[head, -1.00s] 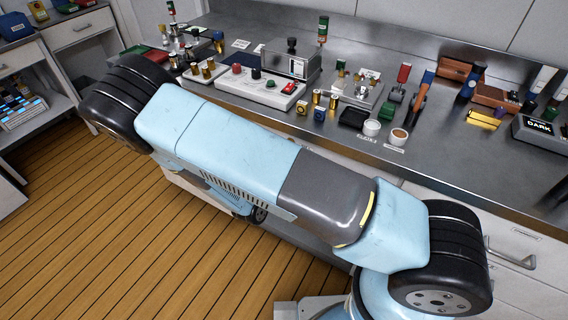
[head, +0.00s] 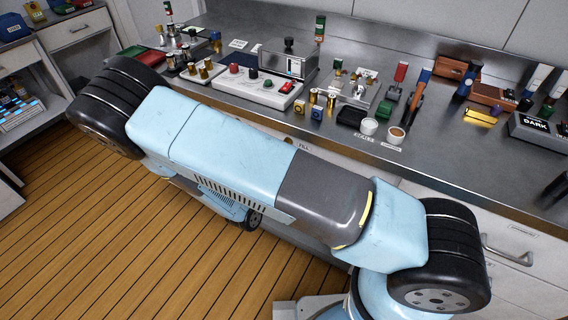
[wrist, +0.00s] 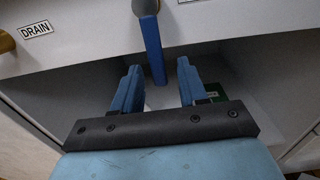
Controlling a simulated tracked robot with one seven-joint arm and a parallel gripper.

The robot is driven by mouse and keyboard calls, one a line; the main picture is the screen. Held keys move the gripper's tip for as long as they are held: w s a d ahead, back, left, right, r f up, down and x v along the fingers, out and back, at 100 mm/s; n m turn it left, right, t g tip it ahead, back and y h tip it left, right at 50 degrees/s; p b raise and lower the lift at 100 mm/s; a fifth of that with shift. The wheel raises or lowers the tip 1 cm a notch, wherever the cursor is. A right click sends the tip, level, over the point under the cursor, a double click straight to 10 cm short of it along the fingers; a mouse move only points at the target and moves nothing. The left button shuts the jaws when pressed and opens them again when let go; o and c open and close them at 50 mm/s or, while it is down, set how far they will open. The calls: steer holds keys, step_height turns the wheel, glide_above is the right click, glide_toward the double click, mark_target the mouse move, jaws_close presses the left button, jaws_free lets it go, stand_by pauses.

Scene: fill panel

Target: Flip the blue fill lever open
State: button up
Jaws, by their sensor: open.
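The blue fill lever (wrist: 153,48) hangs down from a round grey pivot at the top of the wrist view, on a pale panel front. My gripper (wrist: 158,67) is open, with one blue finger on each side of the lever in the picture. The lever's lower end shows in the gap between the fingers, apart from both; how deep it sits between them I cannot tell. In the head view my own arm hides the lever and my gripper.
A DRAIN label (wrist: 36,30) and a brass knob (wrist: 5,42) are left of the lever. Below the panel is an open recess. In the head view, a steel counter (head: 450,165) crowded with devices and cups runs behind my arm.

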steer(key=v, duration=1.1)
steer(key=shift+s+a, duration=0.15)
steer(key=shift+s, duration=0.2)
steer(key=shift+f, duration=0.1)
